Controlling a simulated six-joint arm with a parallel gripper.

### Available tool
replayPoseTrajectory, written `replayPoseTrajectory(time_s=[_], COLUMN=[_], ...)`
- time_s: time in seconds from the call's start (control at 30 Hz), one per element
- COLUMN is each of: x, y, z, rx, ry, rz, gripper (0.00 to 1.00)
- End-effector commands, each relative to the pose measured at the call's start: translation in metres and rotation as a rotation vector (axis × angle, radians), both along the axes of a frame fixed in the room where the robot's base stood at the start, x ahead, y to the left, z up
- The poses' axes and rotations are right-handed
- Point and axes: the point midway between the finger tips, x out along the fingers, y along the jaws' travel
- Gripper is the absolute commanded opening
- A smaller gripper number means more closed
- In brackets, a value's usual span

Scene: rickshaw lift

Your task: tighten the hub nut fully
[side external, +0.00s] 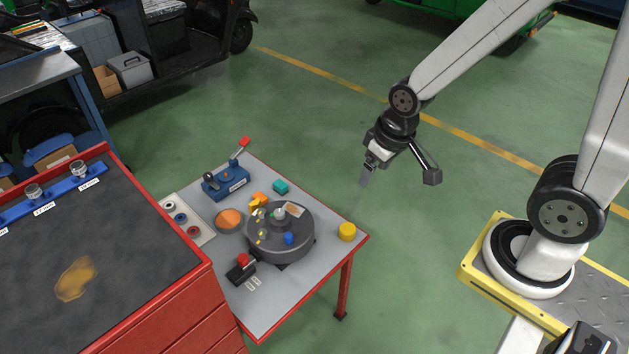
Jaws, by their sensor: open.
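A round dark grey hub drum (290,246) sits on the small grey-topped table with red edges. A silver piece that looks like the hub nut (279,212) stands near the middle of its top; how tight it is cannot be told. A blue knob (289,238) and several small yellowish pieces are also on the drum. My gripper (365,179) is open and empty, pointing down. In the picture it is above and right of the drum, clearly apart from it, near the table's right corner.
A yellow cylinder (347,232) stands at the table's right corner. A red cabinet (150,255) borders the left.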

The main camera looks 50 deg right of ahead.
Motion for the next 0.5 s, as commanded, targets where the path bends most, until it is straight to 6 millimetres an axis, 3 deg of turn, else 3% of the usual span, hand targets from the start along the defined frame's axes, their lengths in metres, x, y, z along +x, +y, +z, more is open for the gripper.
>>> replayPoseTrajectory(time_s=[0.17, 0.5], x=[0.026, 0.103], y=[0.002, 0.007], z=[-0.004, -0.027], rx=[0.013, 0.048], ry=[0.017, 0.066], rz=[-0.054, -0.231], gripper=[0.83, 0.83])
